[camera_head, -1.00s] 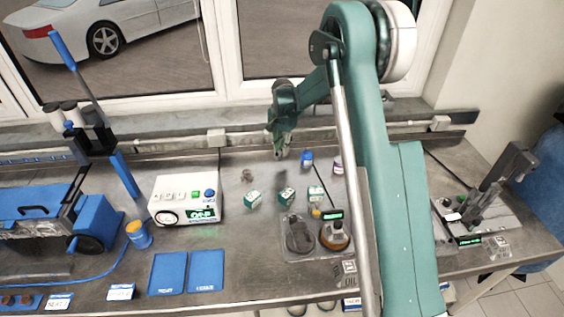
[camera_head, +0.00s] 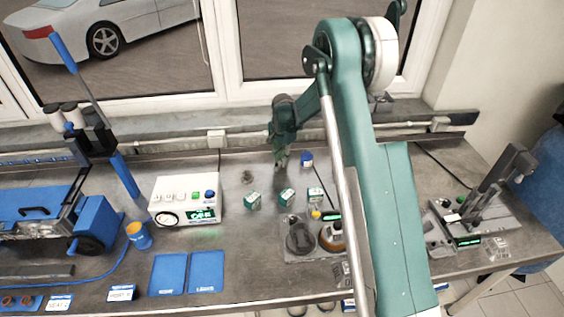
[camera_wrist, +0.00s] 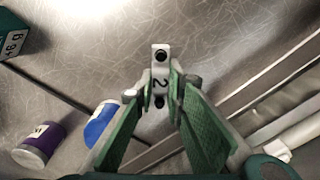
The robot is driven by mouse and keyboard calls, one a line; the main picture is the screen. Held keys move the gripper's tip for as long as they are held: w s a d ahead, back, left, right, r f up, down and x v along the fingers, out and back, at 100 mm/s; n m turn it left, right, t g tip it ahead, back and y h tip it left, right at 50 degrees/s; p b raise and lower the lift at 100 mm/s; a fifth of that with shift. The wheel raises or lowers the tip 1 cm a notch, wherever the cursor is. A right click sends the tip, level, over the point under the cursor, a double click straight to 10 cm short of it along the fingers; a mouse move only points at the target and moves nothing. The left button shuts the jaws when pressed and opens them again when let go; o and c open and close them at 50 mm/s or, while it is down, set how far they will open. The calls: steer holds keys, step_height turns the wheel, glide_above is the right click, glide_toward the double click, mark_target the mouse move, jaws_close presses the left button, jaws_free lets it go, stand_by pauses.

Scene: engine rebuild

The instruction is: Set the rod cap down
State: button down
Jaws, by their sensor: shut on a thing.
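The rod cap (camera_wrist: 160,58) shows in the wrist view as a small pale metal piece with two dark bolt holes and a "2" on it. My gripper (camera_wrist: 161,88) is shut on it, one green finger on each side. Bare metal bench top (camera_wrist: 110,60) lies beneath; I cannot tell whether the cap touches it. In the head view my gripper (camera_head: 281,163) points down over the back middle of the bench, and the cap is too small there to make out.
A blue-capped bottle (camera_head: 306,159) stands just right of my gripper; the wrist view also shows a purple bottle (camera_wrist: 40,145). Green boxes (camera_head: 253,200) and a clear tray (camera_head: 290,256) stand in front. A white device (camera_head: 186,199) is to the left. A rail runs behind.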

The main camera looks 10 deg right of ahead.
steer(key=shift+f, duration=0.35)
steer(key=shift+f, duration=0.15)
steer(key=c, duration=2.4)
jaws_free()
step_height(320, 180, up, 12)
steer(key=shift+b, duration=0.35)
steer(key=shift+r, duration=0.2)
